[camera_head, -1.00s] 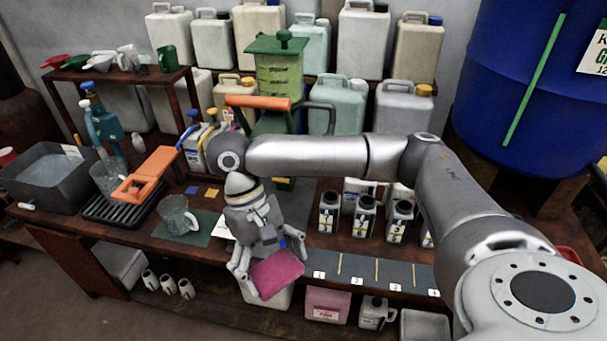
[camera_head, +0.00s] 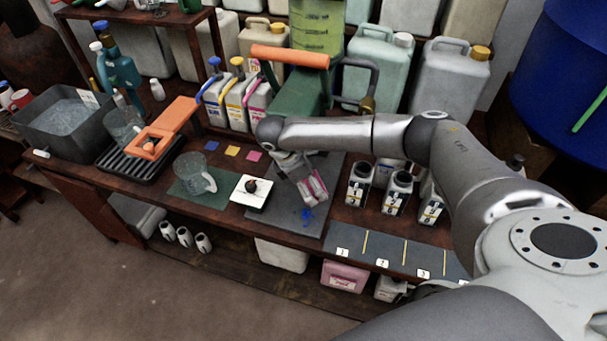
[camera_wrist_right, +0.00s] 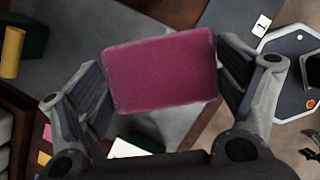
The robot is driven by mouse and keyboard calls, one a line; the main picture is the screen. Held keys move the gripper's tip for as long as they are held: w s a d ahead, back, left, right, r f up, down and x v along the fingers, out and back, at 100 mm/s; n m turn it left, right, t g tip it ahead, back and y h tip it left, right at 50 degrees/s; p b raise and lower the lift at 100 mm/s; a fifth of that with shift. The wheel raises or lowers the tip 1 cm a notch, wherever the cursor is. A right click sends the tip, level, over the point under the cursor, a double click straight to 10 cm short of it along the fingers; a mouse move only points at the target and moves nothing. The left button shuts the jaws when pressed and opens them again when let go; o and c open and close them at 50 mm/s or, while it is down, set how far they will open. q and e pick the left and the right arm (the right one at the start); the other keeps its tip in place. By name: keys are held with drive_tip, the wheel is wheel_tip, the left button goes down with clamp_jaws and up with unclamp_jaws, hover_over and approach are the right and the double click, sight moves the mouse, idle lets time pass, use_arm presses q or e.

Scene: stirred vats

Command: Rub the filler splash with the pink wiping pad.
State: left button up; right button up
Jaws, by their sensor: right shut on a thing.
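The pink wiping pad (camera_head: 314,189) is held in my right gripper (camera_head: 308,183), whose two fingers close on its opposite edges. The pad (camera_wrist_right: 160,70) fills the space between the fingers in the wrist view. The blue filler splash (camera_head: 306,215) is a small patch with specks on the dark grey mat (camera_head: 335,180). The pad is just behind the splash in the head view. I cannot tell whether the pad touches the mat. The pad hides what lies beneath it in the wrist view. My left gripper is not in view.
A white tile with a dark knob (camera_head: 251,192) and a glass jug (camera_head: 194,174) stand left of the mat. Small black-and-white bottles (camera_head: 360,184) stand to its right. A green press with an orange handle (camera_head: 290,57) rises behind. Numbered slots (camera_head: 385,248) line the front right.

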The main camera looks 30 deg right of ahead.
drive_tip(key=shift+w+d+f+n, duration=0.25)
drive_tip(key=shift+w+f+n, duration=0.05)
drive_tip(key=shift+w+f, duration=0.1)
drive_tip(key=shift+f, duration=0.1)
drive_tip(key=shift+s+f+b, duration=0.1)
drive_tip(key=shift+f+b, duration=0.35)
drive_tip(key=shift+b, duration=0.35)
wheel_tip(320, 180, down, 4)
drive_tip(key=b, duration=0.4)
drive_tip(key=shift+r, duration=0.25)
drive_tip(key=shift+f+b, duration=0.55)
drive_tip(key=shift+b, duration=0.05)
drive_tip(key=shift+f, duration=1)
